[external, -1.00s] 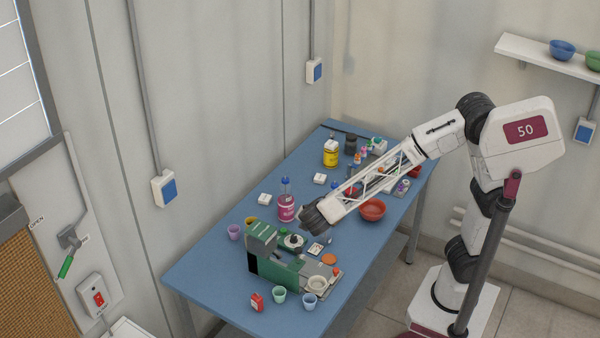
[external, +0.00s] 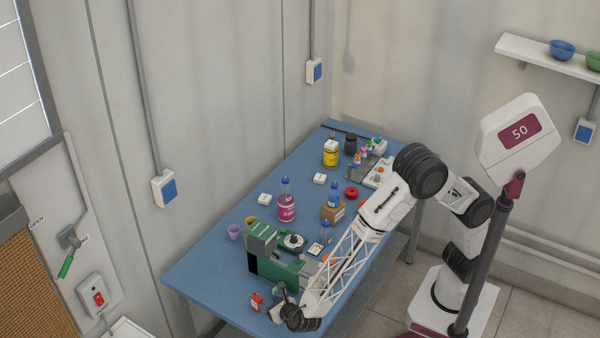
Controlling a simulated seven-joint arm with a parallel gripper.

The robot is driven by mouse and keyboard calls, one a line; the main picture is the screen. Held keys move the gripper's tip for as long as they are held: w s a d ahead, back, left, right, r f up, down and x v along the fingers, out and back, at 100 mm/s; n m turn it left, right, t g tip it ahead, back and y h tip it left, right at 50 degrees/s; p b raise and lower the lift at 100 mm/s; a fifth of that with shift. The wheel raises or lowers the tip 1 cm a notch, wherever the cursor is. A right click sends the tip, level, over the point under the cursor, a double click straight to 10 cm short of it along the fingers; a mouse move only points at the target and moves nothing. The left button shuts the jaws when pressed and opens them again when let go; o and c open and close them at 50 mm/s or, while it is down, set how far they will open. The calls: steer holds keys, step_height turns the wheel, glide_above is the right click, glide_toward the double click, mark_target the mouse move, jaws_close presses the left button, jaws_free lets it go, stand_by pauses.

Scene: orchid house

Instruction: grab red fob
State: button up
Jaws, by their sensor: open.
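The red fob (external: 257,302) is a small red block with a pale mark. It lies on the blue table near its front edge, in front of the green machine. My gripper (external: 277,308) is open, low over the front of the table, just right of the fob. It appears apart from the fob and empty, though its fingers are small and hard to make out. The fob is in plain sight.
The green machine (external: 262,245) stands right behind the fob. My gripper and arm largely hide the small cups to the fob's right. The table left of the fob is clear.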

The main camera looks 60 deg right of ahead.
mark_target(261, 301)
steer(key=shift+a+f, duration=0.15)
steer(key=shift+a, duration=0.05)
steer(key=shift+x, duration=1.2)
steer(key=shift+w, duration=0.15)
steer(key=shift+x, duration=2.55)
steer(key=c, duration=1)
